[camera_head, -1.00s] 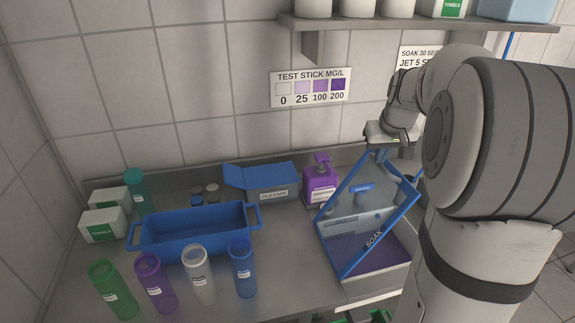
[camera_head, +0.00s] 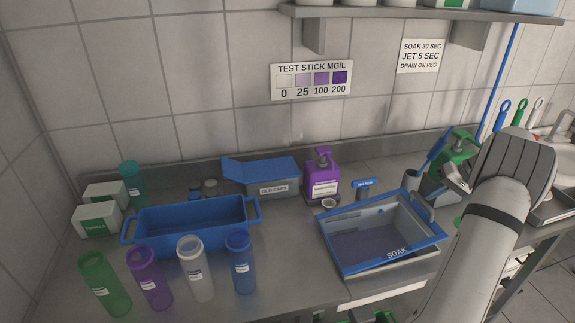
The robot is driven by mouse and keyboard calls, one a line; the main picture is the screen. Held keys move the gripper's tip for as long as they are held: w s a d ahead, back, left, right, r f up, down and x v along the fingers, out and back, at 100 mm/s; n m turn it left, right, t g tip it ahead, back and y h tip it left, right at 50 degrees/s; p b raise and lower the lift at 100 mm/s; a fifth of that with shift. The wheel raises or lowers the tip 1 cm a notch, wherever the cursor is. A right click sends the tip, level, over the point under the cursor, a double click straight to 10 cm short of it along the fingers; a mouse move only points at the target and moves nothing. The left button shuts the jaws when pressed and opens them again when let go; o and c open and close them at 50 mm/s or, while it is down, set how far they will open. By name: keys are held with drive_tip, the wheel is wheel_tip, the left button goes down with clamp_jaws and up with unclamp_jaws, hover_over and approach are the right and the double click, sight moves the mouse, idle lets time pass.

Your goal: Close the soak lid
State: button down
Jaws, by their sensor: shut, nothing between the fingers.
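The soak lid (camera_head: 333,247), a clear pane in a blue frame marked SOAK, lies nearly flat over the soak basin (camera_head: 385,284) at right of centre. The basin's grey inside shows through it. Whether the frame sits fully flush on the rim all round, I cannot tell. My arm (camera_head: 500,215) stands at the right, apart from the lid. My gripper is hidden behind the arm or out of the picture, so its fingers do not show.
A blue tub (camera_head: 190,241) and several coloured bottles stand left.

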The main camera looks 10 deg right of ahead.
drive_tip(key=f, duration=0.2)
drive_tip(key=d+f+b, duration=0.1)
drive_tip(key=f, duration=0.1)
drive_tip(key=d+f+b, duration=0.1)
drive_tip(key=f, duration=0.1)
drive_tip(key=shift+f+b, duration=0.15)
drive_tip(key=shift+b, duration=0.15)
drive_tip(key=shift+s+a+f, duration=0.1)
drive_tip(key=shift+f, duration=0.1)
drive_tip(key=shift+s+d+r, duration=0.1)
drive_tip(key=shift+d+r, duration=0.2)
drive_tip(key=shift+r, duration=0.05)
drive_tip(key=v, duration=0.7)
drive_tip(key=shift+r+b, duration=0.4)
drive_tip(key=shift+b, duration=0.05)
